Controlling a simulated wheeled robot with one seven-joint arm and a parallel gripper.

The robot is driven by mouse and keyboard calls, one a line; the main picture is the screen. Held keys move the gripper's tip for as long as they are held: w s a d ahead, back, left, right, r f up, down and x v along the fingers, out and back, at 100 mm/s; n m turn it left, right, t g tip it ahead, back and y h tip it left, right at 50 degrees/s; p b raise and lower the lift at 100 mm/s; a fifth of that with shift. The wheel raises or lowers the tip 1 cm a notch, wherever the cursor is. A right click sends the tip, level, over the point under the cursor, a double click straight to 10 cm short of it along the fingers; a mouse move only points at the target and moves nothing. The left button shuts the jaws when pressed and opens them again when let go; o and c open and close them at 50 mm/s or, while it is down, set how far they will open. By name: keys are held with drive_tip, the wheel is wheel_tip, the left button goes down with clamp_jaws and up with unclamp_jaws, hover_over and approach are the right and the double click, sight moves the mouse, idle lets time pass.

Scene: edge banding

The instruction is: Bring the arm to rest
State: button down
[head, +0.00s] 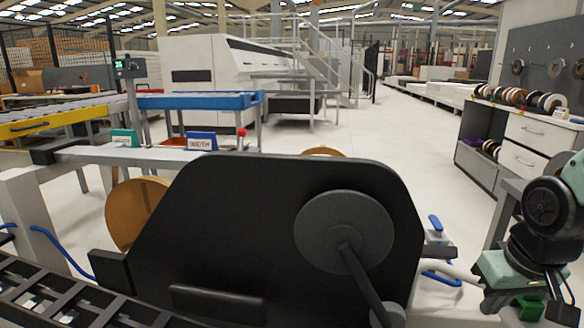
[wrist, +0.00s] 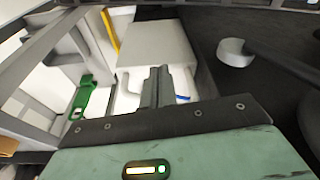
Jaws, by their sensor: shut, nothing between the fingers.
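My gripper (wrist: 158,84) shows in the wrist view, with its two grey fingers together and nothing between them. The fingers stand out past a dark plate and my pale green gripper housing. They appear over a pale box-like part (wrist: 158,45), and I cannot tell the gap between them. My arm, pale green and black, shows at the right edge of the head view, bent beside the machine. The fingers are hard to make out in that view.
A large black machine panel (head: 250,235) with a round grey hub (head: 345,232) fills the front of the head view. A blue-topped table (head: 200,101) stands behind it. A drawer cabinet (head: 535,130) with several rolls stands at the right. The floor (head: 400,130) between is open.

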drive_tip(key=s+a+r+n+g, duration=0.25)
drive_tip(key=s+a+n, duration=0.55)
drive_tip(key=s+a, duration=0.85)
wheel_tip(320, 180, up, 20)
drive_tip(key=w+a+p, duration=0.1)
drive_tip(key=w+p, duration=0.1)
drive_tip(key=p, duration=1.8)
drive_tip(key=shift+w+a+y+p, duration=0.3)
drive_tip(key=shift+w+a+p, duration=0.05)
drive_tip(key=shift+a, duration=0.05)
